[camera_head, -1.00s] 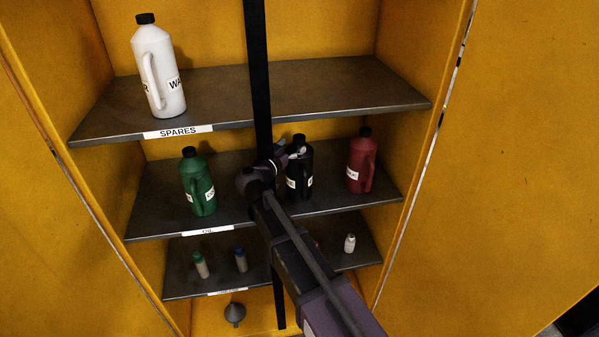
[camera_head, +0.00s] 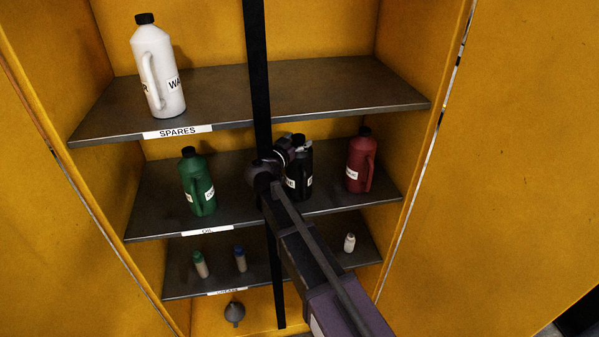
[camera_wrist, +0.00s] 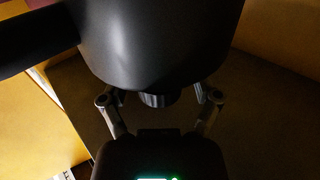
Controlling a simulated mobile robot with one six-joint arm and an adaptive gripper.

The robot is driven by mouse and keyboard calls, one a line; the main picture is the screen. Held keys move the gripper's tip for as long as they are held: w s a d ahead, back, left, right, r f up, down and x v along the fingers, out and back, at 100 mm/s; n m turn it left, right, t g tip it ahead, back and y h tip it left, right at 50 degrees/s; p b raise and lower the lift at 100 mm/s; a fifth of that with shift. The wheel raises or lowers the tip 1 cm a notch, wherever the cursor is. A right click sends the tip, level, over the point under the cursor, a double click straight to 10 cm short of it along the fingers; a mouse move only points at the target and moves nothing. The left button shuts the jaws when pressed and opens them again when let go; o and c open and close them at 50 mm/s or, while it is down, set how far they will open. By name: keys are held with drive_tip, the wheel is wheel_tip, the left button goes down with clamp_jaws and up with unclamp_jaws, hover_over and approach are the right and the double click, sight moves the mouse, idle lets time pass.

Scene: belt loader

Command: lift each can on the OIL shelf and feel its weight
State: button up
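The OIL shelf (camera_head: 245,205) is the middle shelf of the yellow cabinet. A green can (camera_head: 199,185) stands on its left. A black can (camera_head: 303,182) stands right of centre, partly hidden by my arm. A red can (camera_head: 361,163) stands on the right. All three look upright. My gripper (camera_head: 289,150) is at the upper part of the black can. In the wrist view the black can (camera_wrist: 155,45) fills the top, with its cap between my gripper's (camera_wrist: 160,100) fingers. The fingers look apart, with gaps beside the cap; the tips are partly hidden.
A black upright post (camera_head: 262,80) runs down in front of the shelves, close to my arm. A white can (camera_head: 157,70) stands on the SPARES shelf (camera_head: 330,88) above. Small bottles (camera_head: 240,260) stand on the lower shelf (camera_head: 220,275). A grey funnel (camera_head: 235,313) is below.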

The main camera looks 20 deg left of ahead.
clamp_jaws()
drive_tip(key=shift+r, duration=0.2)
wheel_tip(320, 180, up, 3)
drive_tip(key=p, duration=0.3)
drive_tip(key=s+d+p, duration=0.1)
drive_tip(key=s+d, duration=0.2)
drive_tip(key=s, duration=0.4)
drive_tip(key=s+d+r+p, duration=0.1)
drive_tip(key=s+d, duration=0.3)
drive_tip(key=s, duration=0.3)
drive_tip(key=shift+d+r, duration=0.3)
